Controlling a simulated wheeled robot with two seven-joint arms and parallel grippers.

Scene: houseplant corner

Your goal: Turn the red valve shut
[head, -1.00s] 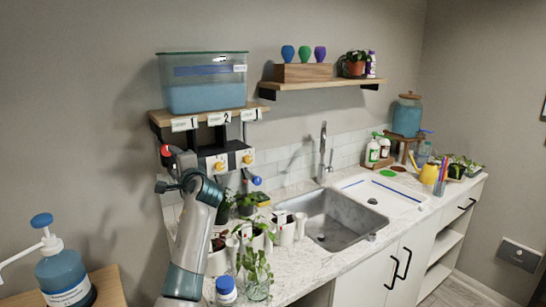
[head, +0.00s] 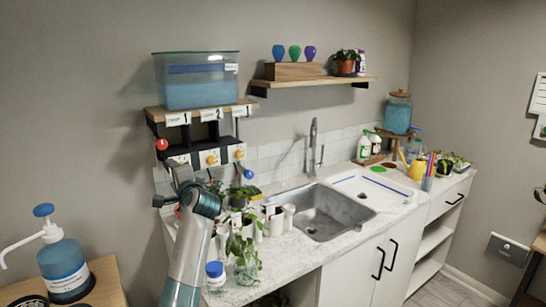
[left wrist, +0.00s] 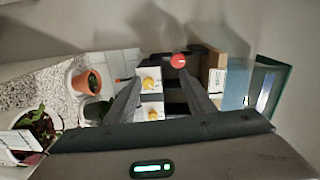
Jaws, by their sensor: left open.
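The red valve (head: 162,144) shows as a round red knob at the left end of the black and white tap unit under the tank shelf. In the left wrist view the red knob (left wrist: 178,61) is beyond the fingertips, near the top middle. My left gripper (head: 172,184) is open and empty, just below the red knob in the head view. In the left wrist view its two fingers (left wrist: 160,84) stand apart, with yellow knobs (left wrist: 151,84) seen between them. I see no contact with the valve. My right gripper is not in view.
A blue-filled tank (head: 197,82) stands on the shelf above the tap unit. A blue knob (head: 248,174) is at the unit's right. The sink (head: 325,210) is to the right.

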